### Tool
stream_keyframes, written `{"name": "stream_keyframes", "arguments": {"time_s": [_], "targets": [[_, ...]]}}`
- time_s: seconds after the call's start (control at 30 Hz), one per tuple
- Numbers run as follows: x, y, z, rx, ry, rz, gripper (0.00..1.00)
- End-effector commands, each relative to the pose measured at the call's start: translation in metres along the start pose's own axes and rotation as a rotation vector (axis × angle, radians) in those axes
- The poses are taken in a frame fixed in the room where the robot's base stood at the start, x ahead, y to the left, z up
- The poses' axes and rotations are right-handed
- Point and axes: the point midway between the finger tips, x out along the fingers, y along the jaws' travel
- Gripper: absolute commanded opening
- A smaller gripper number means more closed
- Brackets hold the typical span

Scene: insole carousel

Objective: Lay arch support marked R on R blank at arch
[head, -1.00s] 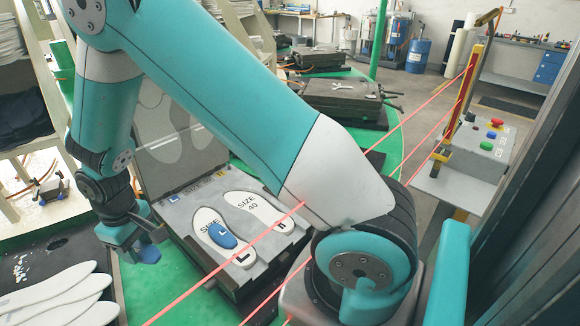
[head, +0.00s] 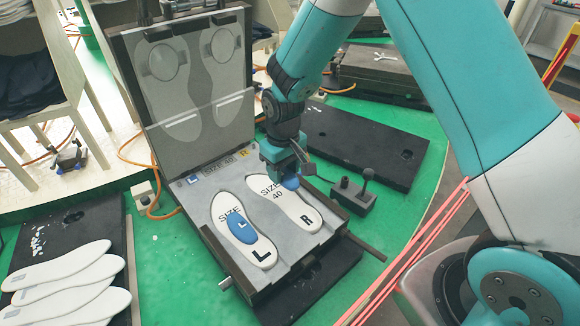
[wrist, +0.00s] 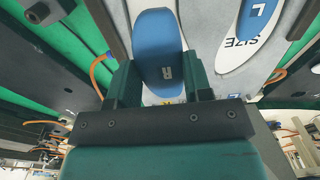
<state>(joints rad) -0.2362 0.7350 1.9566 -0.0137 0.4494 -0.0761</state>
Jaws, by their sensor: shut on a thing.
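My gripper (head: 287,172) is shut on the blue arch support (wrist: 158,40), which also shows under the fingers in the head view (head: 291,184). My gripper hides part of the blank.
The L blank (head: 262,248) lies left of it with a blue support (head: 240,227) on it. The press lid (head: 192,95) stands open behind. A lever block (head: 355,194) is close on the right. Loose white insoles (head: 70,285) lie at the lower left.

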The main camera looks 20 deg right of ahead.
Motion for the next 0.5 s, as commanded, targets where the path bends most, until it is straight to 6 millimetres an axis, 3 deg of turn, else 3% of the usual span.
{"name": "stream_keyframes", "arguments": {"time_s": [0.23,0.5], "targets": [[-0.001,0.001,0.002,-0.006,0.001,-0.017,0.24],[0.014,0.0,0.002,-0.009,0.001,-0.018,0.24]]}}
